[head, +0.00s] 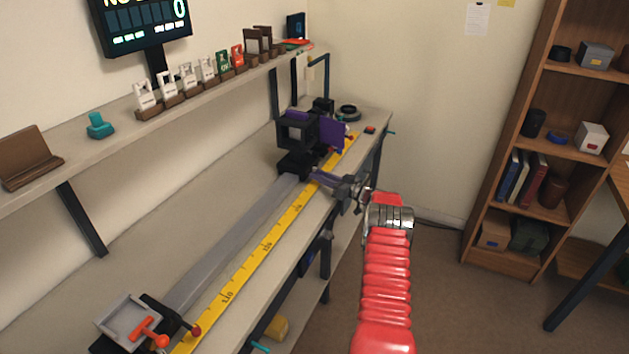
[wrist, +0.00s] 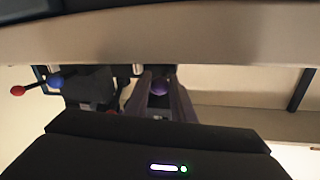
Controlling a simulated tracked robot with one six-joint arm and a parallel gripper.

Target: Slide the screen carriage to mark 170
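A carriage (head: 130,318) with a light grey square panel, an orange lever and a red knob sits at the near end of the grey rail, lower left in the head view. A black carriage (head: 297,133) with a square frame and a purple panel (head: 331,134) stands at the far end. No label shows which one is the screen carriage. My gripper (head: 320,177) is beside the far carriage, over the yellow scale. In the wrist view a purple ball knob (wrist: 158,89) lies between its fingers; whether they touch it is unclear. Mark 170 is not clearly readable.
The grey rail (head: 235,240) and yellow scale (head: 283,222) run along the bench, with the rail clear between carriages. A shelf (head: 105,135) with several card holders hangs above. Red and blue knobs (wrist: 36,86) show in the wrist view. A bookcase (head: 514,232) stands right.

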